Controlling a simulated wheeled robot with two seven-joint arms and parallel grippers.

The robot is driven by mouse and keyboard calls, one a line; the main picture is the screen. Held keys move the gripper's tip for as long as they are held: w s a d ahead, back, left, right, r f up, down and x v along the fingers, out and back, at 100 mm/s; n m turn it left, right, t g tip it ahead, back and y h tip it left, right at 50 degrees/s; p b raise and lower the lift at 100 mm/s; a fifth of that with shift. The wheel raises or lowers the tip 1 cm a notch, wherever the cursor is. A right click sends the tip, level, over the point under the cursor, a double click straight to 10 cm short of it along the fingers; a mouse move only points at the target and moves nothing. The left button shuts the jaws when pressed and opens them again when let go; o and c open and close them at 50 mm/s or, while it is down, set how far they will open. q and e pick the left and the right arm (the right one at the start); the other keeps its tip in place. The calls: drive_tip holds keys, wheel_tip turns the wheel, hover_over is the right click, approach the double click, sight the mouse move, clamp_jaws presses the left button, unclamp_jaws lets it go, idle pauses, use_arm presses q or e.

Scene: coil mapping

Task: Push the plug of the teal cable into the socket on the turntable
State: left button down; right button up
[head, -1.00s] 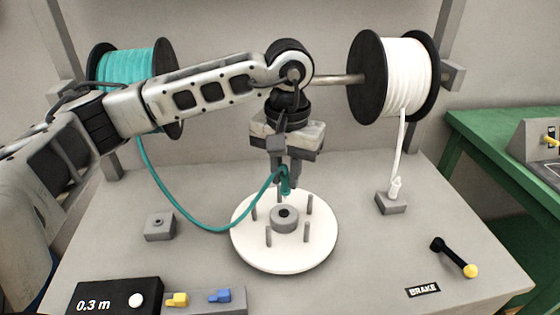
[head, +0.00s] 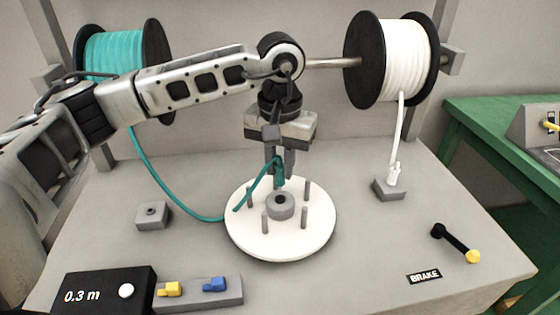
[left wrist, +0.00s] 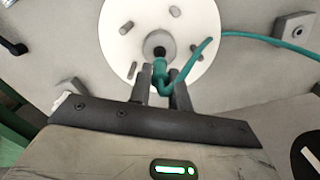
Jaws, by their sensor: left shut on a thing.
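The teal cable (head: 180,200) runs from the teal spool (head: 115,53) down across the table to my left gripper (head: 280,174). My left gripper is shut on the cable's plug end, just above the socket (head: 280,204) at the middle of the white turntable (head: 250,244). In the left wrist view the plug (left wrist: 160,74) sits between the fingers, its tip beside or over the dark hole of the socket (left wrist: 158,48). I cannot tell whether the tip touches the socket. My right gripper is not in view.
Several grey pegs stand around the socket on the turntable. A grey block (head: 151,214) is at left. The white cable (head: 398,140) ends in a block (head: 390,190) at right. A black brake lever (head: 455,243) and a 0.3 m display box (head: 108,290) are near the front.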

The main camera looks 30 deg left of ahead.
sight(280, 181)
use_arm(q)
drive_tip(key=shift+f+b, duration=0.6)
drive_tip(key=shift+f, duration=0.1)
drive_tip(key=shift+f+b, duration=0.3)
drive_tip(key=shift+f, duration=0.05)
drive_tip(key=shift+f, duration=0.3)
drive_tip(key=shift+f+b, duration=0.8)
drive_tip(key=shift+b, duration=0.15)
idle(0.5)
drive_tip(key=c, duration=1.2)
unclamp_jaws()
